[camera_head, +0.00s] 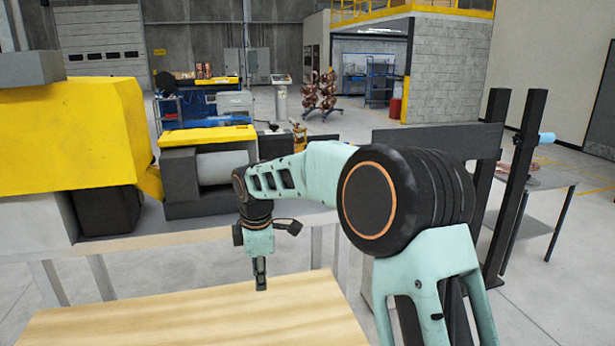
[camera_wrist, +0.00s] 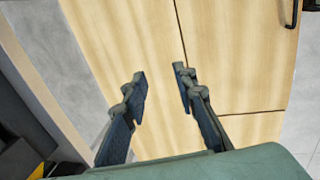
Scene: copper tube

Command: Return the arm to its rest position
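My arm reaches forward from the lower right of the head view, bends at the elbow and points down at its far end. My gripper (camera_head: 260,275) hangs over the far edge of a light wooden tabletop (camera_head: 200,320). In the wrist view my gripper (camera_wrist: 160,72) has its two dark fingers apart with a clear gap between them, and nothing is held. Light wood panels (camera_wrist: 235,60) with dark seams lie beyond the fingers. I cannot tell the exact height of the fingertips above the wood.
A yellow and grey machine (camera_head: 70,130) stands at the left behind the table. A dark post frame (camera_head: 520,150) and a grey side table (camera_head: 540,180) stand at the right. A dark handle (camera_wrist: 290,14) shows in the wrist view. Open floor lies at the back.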

